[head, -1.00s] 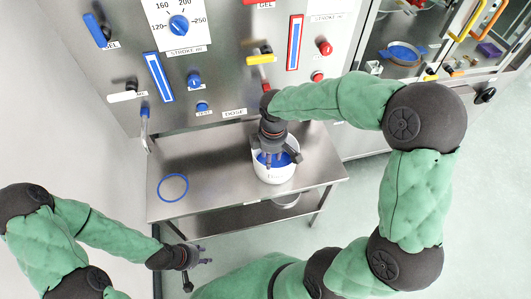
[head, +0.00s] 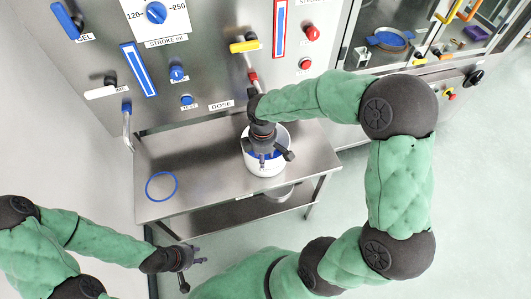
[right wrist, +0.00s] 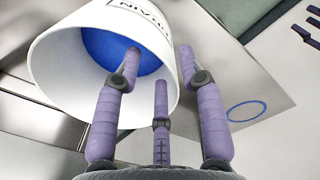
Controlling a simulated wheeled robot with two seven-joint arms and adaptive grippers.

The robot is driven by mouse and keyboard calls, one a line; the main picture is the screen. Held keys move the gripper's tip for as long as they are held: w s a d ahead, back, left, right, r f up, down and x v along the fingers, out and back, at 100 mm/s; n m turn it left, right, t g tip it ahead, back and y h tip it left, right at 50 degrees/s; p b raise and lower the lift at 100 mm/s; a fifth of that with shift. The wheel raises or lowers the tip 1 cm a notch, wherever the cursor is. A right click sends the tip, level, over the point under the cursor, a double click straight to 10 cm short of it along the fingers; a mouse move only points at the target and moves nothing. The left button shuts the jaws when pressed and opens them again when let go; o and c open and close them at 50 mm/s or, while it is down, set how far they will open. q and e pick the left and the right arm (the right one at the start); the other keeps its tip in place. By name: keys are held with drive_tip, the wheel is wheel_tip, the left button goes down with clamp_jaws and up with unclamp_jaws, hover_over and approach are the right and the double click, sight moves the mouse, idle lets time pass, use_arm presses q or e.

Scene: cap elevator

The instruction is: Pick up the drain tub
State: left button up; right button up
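The drain tub (head: 266,169) is a white round tub with a blue inside, standing upright on the steel table. Printed letters show on its outer wall in the right wrist view (right wrist: 95,20). My right gripper (head: 264,158) is over the tub's mouth, pointing down. In the right wrist view its three fingers (right wrist: 160,72) are spread and apart. One fingertip overlaps the blue inside and another shows beside the outer wall; I cannot tell if they touch. My left gripper (head: 197,258) is low in front of the table, open and empty.
A blue ring (head: 162,186) lies on the left of the steel table (head: 205,165). Behind stands a steel panel (head: 208,70) with knobs, levers and labels. The table's middle is clear.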

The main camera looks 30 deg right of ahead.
sight(273, 166)
wheel_tip(273, 166, down, 3)
drive_tip(key=shift+b, duration=0.4)
drive_tip(key=shift+r, duration=0.1)
clamp_jaws()
drive_tip(key=shift+r, duration=0.1)
